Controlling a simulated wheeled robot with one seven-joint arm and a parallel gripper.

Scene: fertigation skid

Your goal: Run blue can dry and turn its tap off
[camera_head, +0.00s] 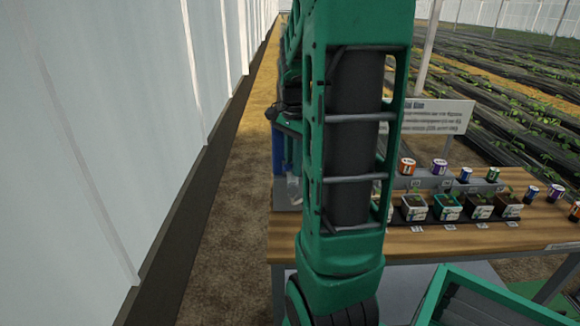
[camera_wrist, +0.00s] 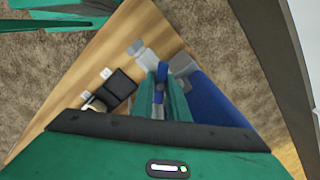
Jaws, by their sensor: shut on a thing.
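The blue can (camera_wrist: 213,102) shows in the wrist view, just right of my gripper. In the head view only a narrow blue strip of it (camera_head: 278,152) shows at the left edge of my arm. My gripper (camera_wrist: 161,77) is shut on a small blue piece (camera_wrist: 162,72), which looks like the blue can's tap handle. The fingers hide most of this piece, so its turn position cannot be read. The can's liquid level and any flow from the spout cannot be seen. My arm hides the gripper in the head view.
A wooden bench (camera_head: 440,242) carries potted seedlings (camera_head: 447,207) on dark trays and several small labelled cans (camera_head: 407,166). A sign (camera_head: 437,117) stands behind. A green crate (camera_head: 490,305) is at the front right. A white wall (camera_head: 90,130) bounds the dirt aisle at left.

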